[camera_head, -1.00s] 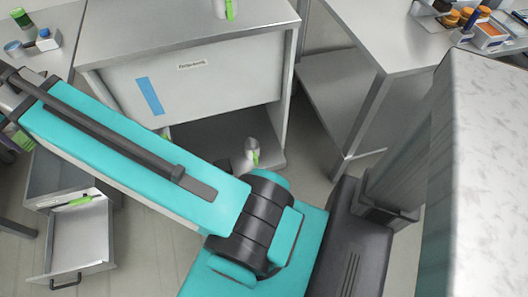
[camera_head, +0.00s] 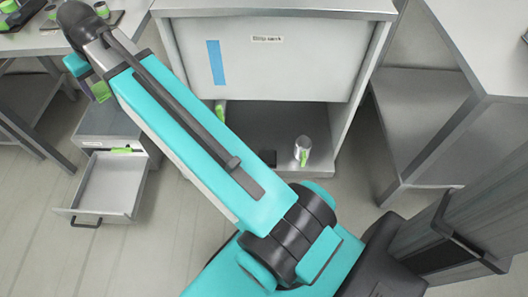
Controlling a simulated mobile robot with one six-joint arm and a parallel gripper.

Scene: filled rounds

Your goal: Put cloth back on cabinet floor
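The grey cabinet (camera_head: 290,60) stands ahead with a blue strip and a small label on its front panel. I cannot identify a cloth for sure. My teal arm reaches to the upper left. My gripper does not show, so its fingers and anything in them are hidden.
On the cabinet floor stand a white can with a green label (camera_head: 303,150) and a small dark block (camera_head: 268,157). A green item (camera_head: 220,108) shows by the opening's left side. An open drawer (camera_head: 112,185) juts out at the left. A grey table (camera_head: 490,45) stands right.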

